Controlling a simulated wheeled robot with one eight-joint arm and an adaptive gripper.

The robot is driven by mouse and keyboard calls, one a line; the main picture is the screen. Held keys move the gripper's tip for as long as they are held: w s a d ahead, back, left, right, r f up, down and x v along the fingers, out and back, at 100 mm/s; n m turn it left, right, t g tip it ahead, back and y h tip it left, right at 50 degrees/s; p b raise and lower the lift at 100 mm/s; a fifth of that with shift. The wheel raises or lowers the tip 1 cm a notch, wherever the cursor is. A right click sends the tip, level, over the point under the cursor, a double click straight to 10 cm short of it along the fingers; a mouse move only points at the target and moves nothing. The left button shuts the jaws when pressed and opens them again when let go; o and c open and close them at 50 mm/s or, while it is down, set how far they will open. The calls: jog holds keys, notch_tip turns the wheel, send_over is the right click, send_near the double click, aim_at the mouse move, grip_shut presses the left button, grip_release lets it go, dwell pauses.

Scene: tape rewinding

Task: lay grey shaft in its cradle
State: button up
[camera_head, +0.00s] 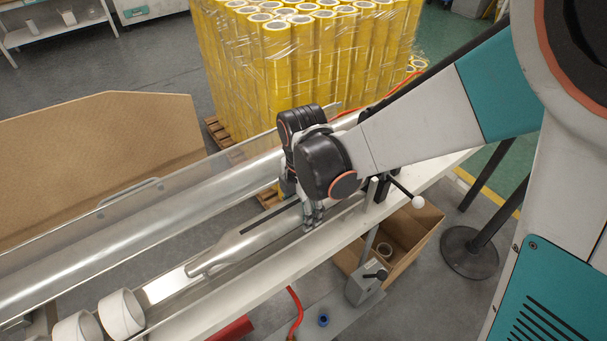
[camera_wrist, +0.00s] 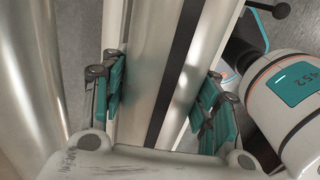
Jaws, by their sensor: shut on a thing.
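The grey shaft (camera_head: 247,241) is a long metal bar with a narrowed near-left end and a dark stripe along its length. It lies lengthwise along the machine bed, at or just above it; I cannot tell whether it touches. My gripper (camera_head: 312,217) is shut on the shaft from above, near the middle of the machine. In the wrist view, the shaft (camera_wrist: 150,60) runs between the teal finger pads of my gripper (camera_wrist: 162,95). The shaft's far end is hidden behind my gripper and arm. I cannot pick out the cradle clearly.
A large steel roller (camera_head: 100,259) runs parallel behind the shaft, with a clear guard along it. White cores (camera_head: 121,313) sit at the near left. A white rail (camera_head: 215,308) edges the front. A cardboard box (camera_head: 408,240) stands below. Wrapped yellow rolls (camera_head: 290,70) stand behind.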

jog(key=shift+f+b, duration=0.35)
jog(key=shift+b, duration=0.05)
dwell(0.5)
jog(key=o, duration=1.6)
